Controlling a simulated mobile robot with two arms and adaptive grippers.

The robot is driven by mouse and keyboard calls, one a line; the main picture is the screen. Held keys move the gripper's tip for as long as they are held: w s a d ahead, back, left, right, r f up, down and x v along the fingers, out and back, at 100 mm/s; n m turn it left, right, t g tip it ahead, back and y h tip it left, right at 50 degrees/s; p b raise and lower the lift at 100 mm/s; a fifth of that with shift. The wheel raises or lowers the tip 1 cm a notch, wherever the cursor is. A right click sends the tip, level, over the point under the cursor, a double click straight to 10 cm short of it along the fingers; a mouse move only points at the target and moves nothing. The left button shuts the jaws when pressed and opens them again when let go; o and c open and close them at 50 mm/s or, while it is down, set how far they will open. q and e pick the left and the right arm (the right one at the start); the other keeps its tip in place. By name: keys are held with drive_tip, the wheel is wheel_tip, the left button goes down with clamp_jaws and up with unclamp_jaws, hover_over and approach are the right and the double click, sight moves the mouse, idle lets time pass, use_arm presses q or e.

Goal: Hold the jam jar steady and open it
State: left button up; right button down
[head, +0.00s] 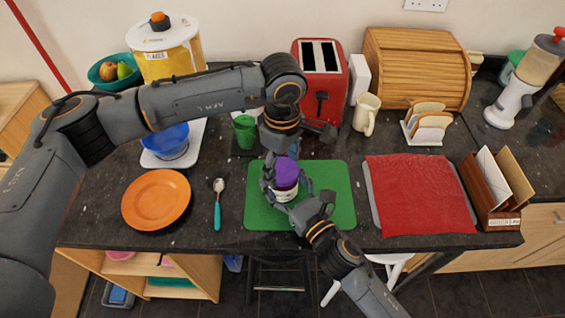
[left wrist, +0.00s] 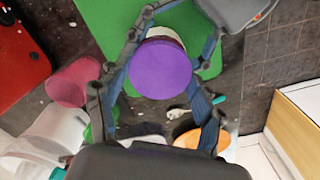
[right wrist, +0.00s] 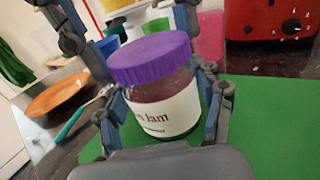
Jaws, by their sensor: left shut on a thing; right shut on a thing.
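The jam jar (head: 284,193) stands upright on the green mat (head: 335,205); its purple lid (head: 286,171) is on top. My left gripper (head: 284,176) comes down from above and is shut on the lid, whose round top (left wrist: 161,69) shows between its fingers in the left wrist view. My right gripper (head: 293,197) reaches in from the front right and is shut on the jar's body. The right wrist view shows the jar's white label (right wrist: 168,112) and the lid sitting on it. Fingers hide parts of the jar.
An orange plate (head: 156,199) and a teal-handled spoon (head: 218,203) lie left of the mat. A red cloth (head: 420,195) lies to the right. A red toaster (head: 321,85), green cup (head: 245,132) and cream mug (head: 366,114) stand behind.

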use_arm(q)
drive_tip(key=n, duration=0.8)
drive_tip(key=shift+n, duration=0.3)
drive_tip(key=n, duration=1.6)
drive_tip(key=shift+n, duration=0.4)
drive_tip(key=n, duration=0.4)
drive_tip(key=shift+s, duration=0.1)
drive_tip(key=n, duration=0.4)
